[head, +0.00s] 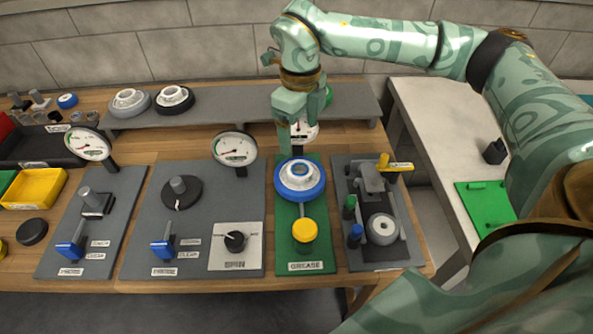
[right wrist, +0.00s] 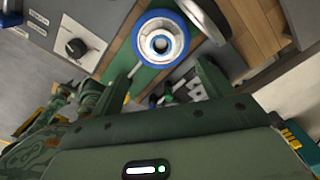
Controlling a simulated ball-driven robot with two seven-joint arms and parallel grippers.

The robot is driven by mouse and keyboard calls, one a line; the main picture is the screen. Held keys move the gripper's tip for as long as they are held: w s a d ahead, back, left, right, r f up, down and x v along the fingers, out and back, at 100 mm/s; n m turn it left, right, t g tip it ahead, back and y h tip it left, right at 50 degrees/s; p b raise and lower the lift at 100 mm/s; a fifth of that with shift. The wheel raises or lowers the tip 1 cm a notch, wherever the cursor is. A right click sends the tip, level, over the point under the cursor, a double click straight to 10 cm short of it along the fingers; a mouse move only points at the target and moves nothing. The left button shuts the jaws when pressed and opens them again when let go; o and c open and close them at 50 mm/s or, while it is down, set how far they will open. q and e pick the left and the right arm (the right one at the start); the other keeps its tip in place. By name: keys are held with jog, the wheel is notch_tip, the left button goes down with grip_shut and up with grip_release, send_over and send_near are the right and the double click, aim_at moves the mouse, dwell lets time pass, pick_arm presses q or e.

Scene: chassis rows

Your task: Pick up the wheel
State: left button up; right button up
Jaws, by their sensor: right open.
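A wheel with a blue rim and a pale hub (head: 300,180) lies flat on the green grease station (head: 317,215) at the table's middle right. It also shows in the right wrist view (right wrist: 174,44), beyond my fingers. My right gripper (head: 300,118) is open and empty, above and behind the wheel in the head view. In the right wrist view its two fingers (right wrist: 165,78) stand apart, with the wheel beyond them and no contact visible. Two more wheels, one grey-rimmed (head: 130,98) and one black-rimmed (head: 174,96), lie on the grey shelf. My left gripper is not in view.
A dial gauge (head: 234,149) stands left of the wheel, and another is partly hidden behind my gripper. A yellow knob (head: 304,230) stands in front of the wheel. A grey fixture (head: 376,215) is on the right. A grey raised shelf (head: 225,103) runs behind.

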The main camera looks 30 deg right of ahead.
jog(key=b, duration=0.1)
send_over(300, 174)
jog(key=f, duration=0.5)
jog(key=shift+w+a+f, duration=0.1)
jog(key=shift+w+f, duration=0.15)
jog(key=shift+f, duration=0.15)
jog(key=shift+s+f, duration=0.1)
jog(key=shift+f, duration=0.25)
notch_tip(300, 174, down, 5)
jog(key=b, duration=0.2)
jog(key=shift+s+b, duration=0.1)
jog(key=shift+b, duration=0.2)
jog(key=shift+c, duration=0.7)
jog(key=c, duration=1.3)
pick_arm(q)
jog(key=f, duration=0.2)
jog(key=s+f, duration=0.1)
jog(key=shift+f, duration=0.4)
pick_arm(e)
jog(key=shift+r, duration=0.1)
jog(key=shift+c, duration=0.2)
jog(key=shift+r, duration=0.1)
